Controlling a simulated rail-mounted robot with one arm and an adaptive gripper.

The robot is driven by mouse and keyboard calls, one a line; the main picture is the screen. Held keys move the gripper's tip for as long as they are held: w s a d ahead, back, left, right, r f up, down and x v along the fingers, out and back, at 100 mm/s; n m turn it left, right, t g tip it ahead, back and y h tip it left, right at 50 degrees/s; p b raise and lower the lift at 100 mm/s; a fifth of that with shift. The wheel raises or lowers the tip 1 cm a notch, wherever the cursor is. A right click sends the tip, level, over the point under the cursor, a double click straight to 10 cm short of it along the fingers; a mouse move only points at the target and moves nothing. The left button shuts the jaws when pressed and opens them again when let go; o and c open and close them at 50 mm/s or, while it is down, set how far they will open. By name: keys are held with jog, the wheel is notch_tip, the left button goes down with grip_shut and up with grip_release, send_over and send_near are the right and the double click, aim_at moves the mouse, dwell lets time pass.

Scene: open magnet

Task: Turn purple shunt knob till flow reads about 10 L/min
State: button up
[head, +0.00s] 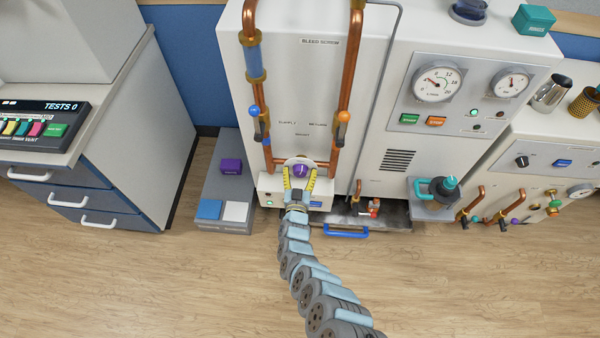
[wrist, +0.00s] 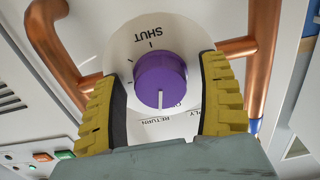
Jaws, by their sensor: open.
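The purple shunt knob (head: 301,171) sits on a round white plate low on the white cabinet, between two copper pipes. In the wrist view the knob (wrist: 160,78) has a white mark pointing down in the picture, away from the word SHUT and toward the RETURN lettering. My gripper (head: 299,182) is open, its yellow fingers on either side of the knob; the wrist view shows gaps between the fingers (wrist: 158,100) and the knob. The flow gauge (head: 433,84), a white dial with L/min marking, is on the right cabinet; its needle leans upper left, the exact reading too small to tell.
A second gauge (head: 510,82) is beside the flow gauge. Copper pipes (head: 347,90) with orange and blue-tipped valves flank the knob. A grey step (head: 222,180) with purple, blue and white blocks stands left. A tray with a blue handle (head: 346,232) is lower right. Open floor lies in front.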

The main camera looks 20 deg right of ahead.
jog(key=c, duration=1.2)
jog(key=shift+c, duration=0.2)
jog(key=shift+s+m, duration=0.1)
jog(key=shift+m, duration=0.4)
jog(key=shift+a+m+p, duration=0.15)
jog(key=shift+m+p, duration=0.2)
jog(key=shift+m, duration=0.75)
jog(key=m, duration=0.3)
jog(key=shift+f+m, duration=0.1)
jog(key=shift+m, duration=0.2)
jog(key=m+b, duration=0.2)
jog(key=m, duration=0.3)
jog(key=shift+f, duration=0.15)
jog(key=shift+m+b, duration=0.65)
jog(key=shift+m, duration=0.55)
